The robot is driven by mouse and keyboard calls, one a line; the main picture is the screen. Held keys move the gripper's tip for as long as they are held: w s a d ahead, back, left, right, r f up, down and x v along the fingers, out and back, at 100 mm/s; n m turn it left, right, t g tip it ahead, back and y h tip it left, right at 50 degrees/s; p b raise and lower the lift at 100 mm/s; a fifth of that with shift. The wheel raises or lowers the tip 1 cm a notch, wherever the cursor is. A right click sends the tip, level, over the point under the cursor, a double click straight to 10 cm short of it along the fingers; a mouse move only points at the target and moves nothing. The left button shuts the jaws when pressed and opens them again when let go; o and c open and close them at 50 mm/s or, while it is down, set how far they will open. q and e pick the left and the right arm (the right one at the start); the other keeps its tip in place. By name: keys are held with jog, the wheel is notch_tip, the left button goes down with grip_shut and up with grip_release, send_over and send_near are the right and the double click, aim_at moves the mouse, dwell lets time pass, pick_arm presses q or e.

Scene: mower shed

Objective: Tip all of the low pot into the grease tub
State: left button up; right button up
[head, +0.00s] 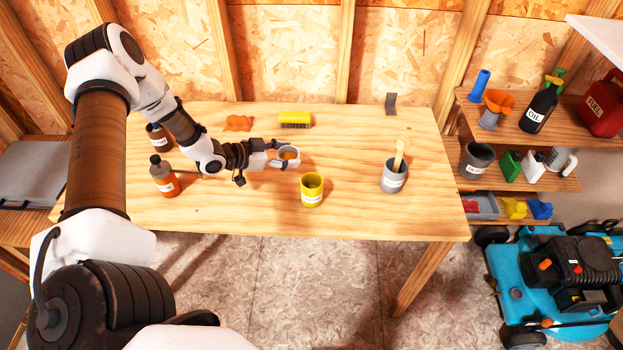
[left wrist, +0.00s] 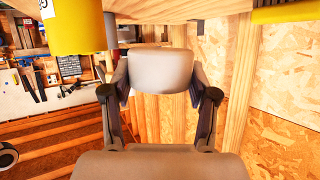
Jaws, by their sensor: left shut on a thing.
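The low pot (head: 288,155) is a small pale grey pot with orange-brown contents showing at its open top. My left gripper (head: 285,156) is shut around it and holds it roughly upright over the table, left of and behind the yellow tub. In the left wrist view the pot (left wrist: 162,70) sits between the two fingers. A yellow tub (head: 312,192) with a white label stands upright on the table; part of it also shows in the left wrist view (left wrist: 75,25). The labels are too small to read, so I cannot tell surely which is the grease tub.
A grey tub (head: 394,178) with a wooden stick stands to the right. A bottle (head: 163,178), a brown jar (head: 159,138), an orange rag (head: 238,123) and a yellow brush (head: 295,119) are on the wooden table (head: 250,215). Shelves with containers stand at the right.

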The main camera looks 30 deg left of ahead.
aim_at(293, 153)
pick_arm(q)
jog(key=shift+d+r+m+p, duration=0.25)
jog(key=shift+d+m+p, duration=0.05)
jog(key=shift+d, duration=0.2)
jog(key=d+r+p, duration=0.1)
jog(key=r+m+y+p, duration=0.1)
jog(key=shift+s+d+r+y+p, duration=0.1)
jog(key=shift+s+d+y+p, duration=0.2)
jog(key=shift+s+d+p, duration=0.1)
jog(key=shift+d+m, duration=0.35)
jog(key=shift+m, duration=0.05)
jog(key=shift+d+y, duration=0.1)
jog(key=shift+y, duration=0.2)
jog(key=shift+d+m+p, duration=0.3)
jog(key=shift+d, duration=0.05)
jog(key=shift+s+y, duration=0.15)
jog(key=shift+y, duration=0.15)
jog(key=shift+d+r, duration=0.1)
jog(key=shift+d, duration=0.3)
jog(key=shift+s+d+r+m+y, duration=0.1)
jog(key=shift+d+m+y, duration=0.1)
jog(key=shift+m+y, duration=0.15)
